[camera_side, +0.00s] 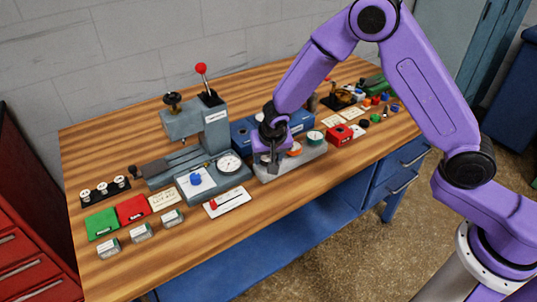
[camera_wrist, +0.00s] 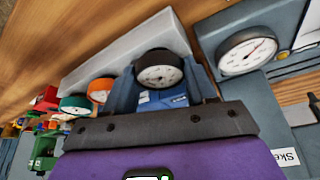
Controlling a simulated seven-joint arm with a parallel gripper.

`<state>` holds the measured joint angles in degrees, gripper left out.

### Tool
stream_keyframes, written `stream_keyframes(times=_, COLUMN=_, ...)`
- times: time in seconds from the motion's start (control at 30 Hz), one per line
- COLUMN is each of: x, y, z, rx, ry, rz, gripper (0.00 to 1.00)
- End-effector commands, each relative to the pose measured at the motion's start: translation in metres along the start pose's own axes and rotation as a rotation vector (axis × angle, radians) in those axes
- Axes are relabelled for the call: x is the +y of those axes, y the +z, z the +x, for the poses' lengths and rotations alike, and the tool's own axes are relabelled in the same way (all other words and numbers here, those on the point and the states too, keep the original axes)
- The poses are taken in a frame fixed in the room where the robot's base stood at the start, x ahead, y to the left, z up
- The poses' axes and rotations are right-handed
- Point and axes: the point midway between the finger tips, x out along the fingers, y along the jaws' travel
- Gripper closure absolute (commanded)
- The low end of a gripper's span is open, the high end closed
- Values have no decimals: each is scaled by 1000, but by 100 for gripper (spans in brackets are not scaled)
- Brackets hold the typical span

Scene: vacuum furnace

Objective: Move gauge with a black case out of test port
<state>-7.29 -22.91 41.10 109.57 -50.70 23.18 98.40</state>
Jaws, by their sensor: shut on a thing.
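In the side view my gripper (camera_side: 272,165) points down at the left end of a light grey block (camera_side: 293,169) and hides most of this gauge. The block also shows in the wrist view (camera_wrist: 112,50). Whether the gauge's lower end is seated in a port or lifted clear is hidden.
An orange gauge (camera_wrist: 101,90) and a teal gauge (camera_wrist: 74,104) stand in line beside the held one. A grey press with a large white dial (camera_side: 230,163) is close on the left. A red box (camera_side: 340,135) lies right of the block. The wooden front strip is fairly clear.

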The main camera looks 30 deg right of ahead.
Motion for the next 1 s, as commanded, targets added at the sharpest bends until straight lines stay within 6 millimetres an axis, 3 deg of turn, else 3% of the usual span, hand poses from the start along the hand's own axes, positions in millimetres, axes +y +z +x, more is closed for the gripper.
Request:
stream_keyframes(times=0.47, x=0, y=1, z=3, rx=1, ry=-1, rz=1, gripper=83)
stream_keyframes(times=0.5, x=0, y=1, z=3, rx=1, ry=-1, rz=1, gripper=31)
stream_keyframes(times=0.57, x=0, y=1, z=3, rx=1, ry=-1, rz=1, gripper=14)
stream_keyframes(times=0.77, x=0, y=1, z=3, rx=0, ry=0, rz=0, gripper=14)
stream_keyframes(times=0.83, x=0, y=1, z=3, rx=0, ry=0, rz=0, gripper=0)
stream_keyframes(times=1.0, x=0, y=1, z=3, rx=0, ry=0, rz=0, gripper=0)
